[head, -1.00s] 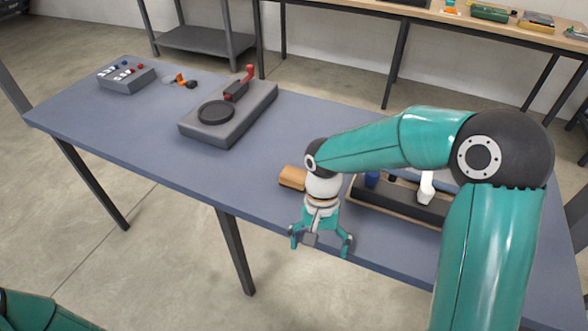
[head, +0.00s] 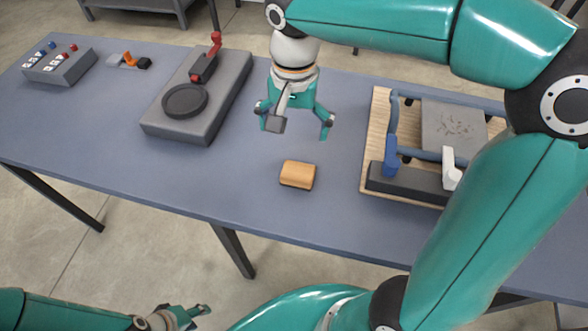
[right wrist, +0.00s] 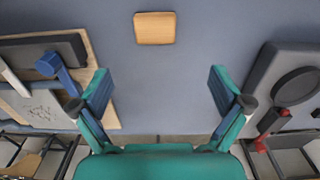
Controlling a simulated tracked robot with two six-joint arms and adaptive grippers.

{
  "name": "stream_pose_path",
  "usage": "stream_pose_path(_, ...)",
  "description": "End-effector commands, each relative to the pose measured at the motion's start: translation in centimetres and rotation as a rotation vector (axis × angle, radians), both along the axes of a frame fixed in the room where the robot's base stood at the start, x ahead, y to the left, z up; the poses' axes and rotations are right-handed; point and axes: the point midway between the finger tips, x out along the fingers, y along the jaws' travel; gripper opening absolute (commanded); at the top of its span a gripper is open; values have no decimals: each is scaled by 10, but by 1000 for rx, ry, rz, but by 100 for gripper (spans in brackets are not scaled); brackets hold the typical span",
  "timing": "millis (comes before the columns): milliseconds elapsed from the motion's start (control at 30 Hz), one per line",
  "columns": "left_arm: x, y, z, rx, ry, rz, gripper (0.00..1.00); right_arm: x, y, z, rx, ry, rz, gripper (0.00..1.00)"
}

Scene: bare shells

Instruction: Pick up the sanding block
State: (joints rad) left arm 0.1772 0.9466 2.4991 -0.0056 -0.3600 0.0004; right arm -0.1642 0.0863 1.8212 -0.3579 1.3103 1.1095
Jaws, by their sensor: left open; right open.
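The sanding block (head: 298,174) is a small tan-orange block lying on the blue-grey table near its front edge. It also shows at the top middle of the right wrist view (right wrist: 155,28). My right gripper (head: 297,122) is open and empty above the table, behind the block in the head view. In the right wrist view its two fingers (right wrist: 160,92) are spread wide, with bare table between them and the block beyond them. My left gripper (head: 186,315) is low at the bottom of the head view, in front of the table and away from the block.
A grey device with a round dark pad and red lever (head: 208,110) stands left of the block. A wooden board with a blue-handled frame (head: 376,150) lies to the right. A switch box (head: 60,66) and small orange-black parts (head: 128,60) sit far left. Table around the block is clear.

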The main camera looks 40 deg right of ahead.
Motion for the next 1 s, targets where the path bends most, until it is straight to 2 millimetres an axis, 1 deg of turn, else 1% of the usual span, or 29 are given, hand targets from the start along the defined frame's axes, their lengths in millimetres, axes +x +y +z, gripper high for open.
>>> stream_pose_path(33,0,0,-2,0,0,0,46,-4,-4,-11,0,5,-9,100)
stream_pose_path(200,0,0,-5,0,0,-1,46,-6,-8,-49,-2,6,-21,100)
stream_pose_path(300,0,0,-6,0,0,-1,46,-7,-9,-69,0,6,-25,100)
stream_pose_path(400,0,0,-6,0,0,-1,46,-6,-9,-84,-1,4,-25,100)
stream_pose_path(500,0,0,-7,0,0,-1,46,-7,-9,-92,0,1,-26,100)
stream_pose_path(667,0,0,-6,0,0,-1,46,-7,-9,-100,0,1,-26,100)
stream_pose_path(767,0,0,-4,0,0,-1,46,-8,-9,-111,0,4,-26,100)
stream_pose_path(900,0,0,-3,0,0,-1,46,-8,-9,-132,0,6,-26,100)
stream_pose_path(1000,0,0,-3,0,0,-1,46,-8,-9,-143,1,3,-26,100)
